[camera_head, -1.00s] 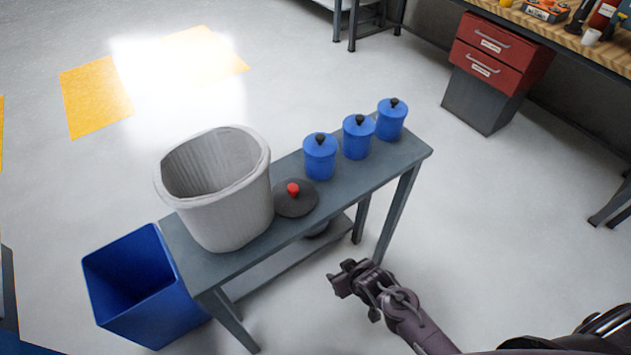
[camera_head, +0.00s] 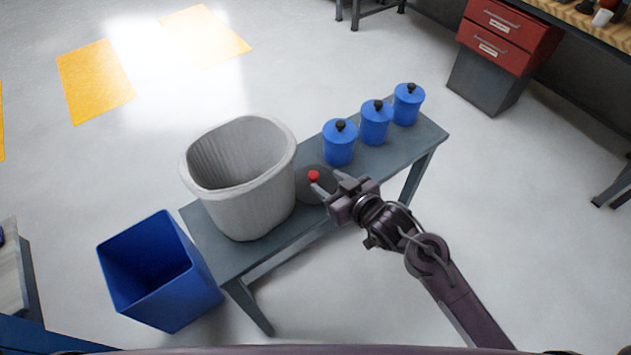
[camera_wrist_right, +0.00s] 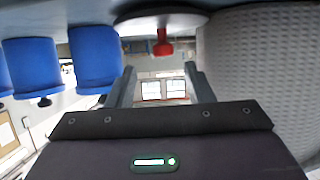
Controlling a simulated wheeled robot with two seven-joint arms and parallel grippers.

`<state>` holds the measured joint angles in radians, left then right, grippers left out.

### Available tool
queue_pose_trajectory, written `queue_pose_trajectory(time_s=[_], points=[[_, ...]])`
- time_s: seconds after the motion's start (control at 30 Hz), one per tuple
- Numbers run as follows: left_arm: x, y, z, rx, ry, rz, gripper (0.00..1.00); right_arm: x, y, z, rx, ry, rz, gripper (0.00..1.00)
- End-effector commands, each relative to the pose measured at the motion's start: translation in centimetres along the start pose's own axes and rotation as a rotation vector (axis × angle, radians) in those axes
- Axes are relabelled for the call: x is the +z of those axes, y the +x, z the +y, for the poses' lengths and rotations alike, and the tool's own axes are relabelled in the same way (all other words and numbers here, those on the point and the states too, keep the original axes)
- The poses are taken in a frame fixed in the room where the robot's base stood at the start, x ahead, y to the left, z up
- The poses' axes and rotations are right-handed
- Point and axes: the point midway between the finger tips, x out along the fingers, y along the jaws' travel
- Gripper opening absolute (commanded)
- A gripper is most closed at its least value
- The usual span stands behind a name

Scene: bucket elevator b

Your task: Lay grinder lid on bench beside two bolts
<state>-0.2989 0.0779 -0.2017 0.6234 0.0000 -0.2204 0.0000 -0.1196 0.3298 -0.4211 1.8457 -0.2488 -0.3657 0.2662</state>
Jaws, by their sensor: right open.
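A dark round lid (camera_head: 307,190) with a red knob (camera_head: 314,175) lies on the grey bench (camera_head: 232,258), between a grey ribbed tub and the blue canisters. In the right wrist view, which looks upside down, the lid (camera_wrist_right: 160,22) is at the top and its red knob (camera_wrist_right: 162,42) lies in line with the gap between my fingers. My right gripper (camera_head: 328,184) is open and empty, with its fingertips close to the knob and hiding part of the lid. I cannot tell if they touch it. No bolts can be made out. My left gripper is not in view.
The grey tub (camera_head: 245,210) stands close left of the lid. Blue canisters (camera_head: 339,147) with black knobs line the bench to the right. A blue bin (camera_head: 165,290) is on the floor left. A red drawer cabinet (camera_head: 505,40) stands back right. Bare bench top shows at the front left.

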Motion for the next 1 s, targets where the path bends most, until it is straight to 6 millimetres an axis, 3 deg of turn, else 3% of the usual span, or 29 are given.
queue_pose_trajectory(time_s=[0.53, 0.87, 1.0], points=[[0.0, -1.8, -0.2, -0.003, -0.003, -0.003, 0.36, 0.4, 5.9, -0.4, 0.002, 0.002, -0.001, 0.47], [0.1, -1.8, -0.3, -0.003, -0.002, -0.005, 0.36, 0.6, 6.7, -0.4, 0.001, -0.001, -0.001, 0.47], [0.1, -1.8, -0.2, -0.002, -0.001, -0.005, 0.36, 0.5, 6.7, -0.4, 0.001, 0.000, -0.001, 0.33]])
